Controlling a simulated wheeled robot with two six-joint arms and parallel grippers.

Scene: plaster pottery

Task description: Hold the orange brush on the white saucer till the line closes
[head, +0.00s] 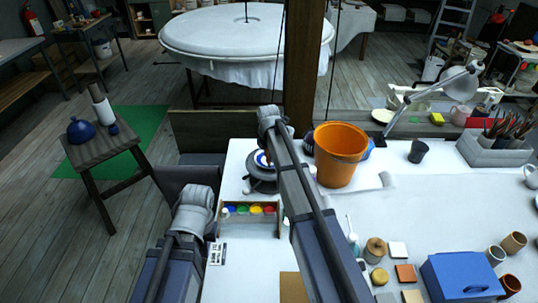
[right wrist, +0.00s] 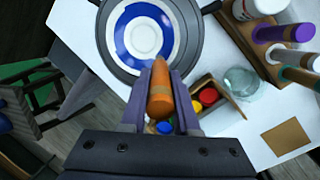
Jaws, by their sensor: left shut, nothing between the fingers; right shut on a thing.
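In the head view the saucer (head: 262,158) is mostly hidden behind my right arm. My right gripper (right wrist: 161,95) is shut on the orange brush (right wrist: 160,92), whose far end reaches over the near part of the saucer's blue ring. I cannot tell whether its tip touches the surface, and the ring beneath it is hidden.
A box of colour pots (head: 250,209) stands just in front of the turntable. An orange bucket (head: 340,154) stands right of my right arm. A glass jar (right wrist: 249,85) and a rack of coloured handles (right wrist: 276,48) lie right in the wrist view. The table's left edge is close.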

